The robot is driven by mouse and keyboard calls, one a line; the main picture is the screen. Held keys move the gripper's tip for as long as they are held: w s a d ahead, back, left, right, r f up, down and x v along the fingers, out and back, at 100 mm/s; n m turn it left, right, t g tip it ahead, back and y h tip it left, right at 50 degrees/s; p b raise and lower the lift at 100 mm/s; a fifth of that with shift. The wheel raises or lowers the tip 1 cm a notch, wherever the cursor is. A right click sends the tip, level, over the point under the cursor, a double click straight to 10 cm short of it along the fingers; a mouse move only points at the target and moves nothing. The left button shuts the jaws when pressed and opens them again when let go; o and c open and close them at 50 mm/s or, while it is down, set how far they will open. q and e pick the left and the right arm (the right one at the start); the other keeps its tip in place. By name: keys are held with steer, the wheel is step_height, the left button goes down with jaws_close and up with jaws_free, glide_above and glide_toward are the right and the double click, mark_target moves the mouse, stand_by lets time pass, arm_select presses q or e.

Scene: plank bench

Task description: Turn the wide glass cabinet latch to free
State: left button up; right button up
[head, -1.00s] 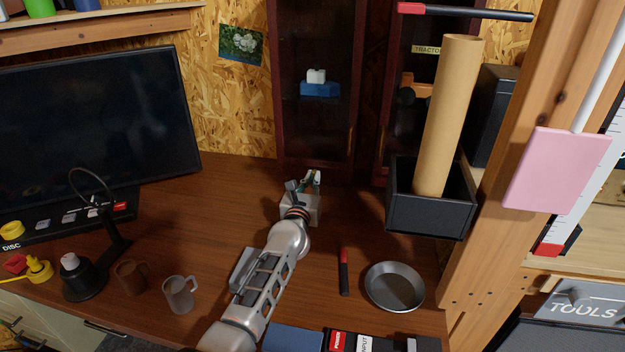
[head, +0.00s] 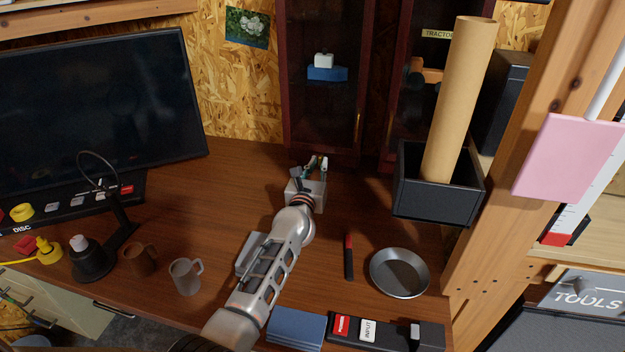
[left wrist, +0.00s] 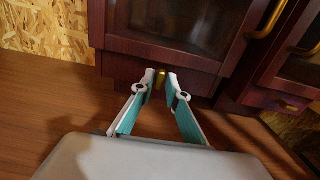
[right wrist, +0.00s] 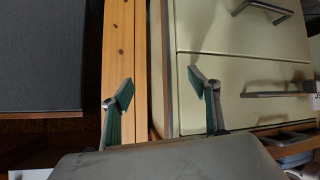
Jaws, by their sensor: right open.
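The glass cabinet with a dark red frame (head: 288,90) stands at the back of the bench; it also shows in the left wrist view (left wrist: 140,45). Its small brass latch (left wrist: 160,79) sits on the lower frame, between my left fingertips. My left gripper (head: 318,163) reaches to the cabinet's foot. In the left wrist view my left gripper (left wrist: 161,80) has its fingertips drawn close together on the latch, which they partly hide. The cabinet door is closed. My right gripper (right wrist: 160,88) is open and empty, away from the cabinet, before cream drawers.
A second dark red cabinet (left wrist: 262,95) with a brass latch (left wrist: 288,103) stands to the right. A black box (head: 435,200) holding a cardboard tube (head: 458,100) is right of my left gripper. A metal bowl (head: 399,273) and a red-black marker (head: 348,257) lie nearer.

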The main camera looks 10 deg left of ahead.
arm_select(q)
steer(key=s, duration=1.1)
steer(key=shift+s, duration=0.1)
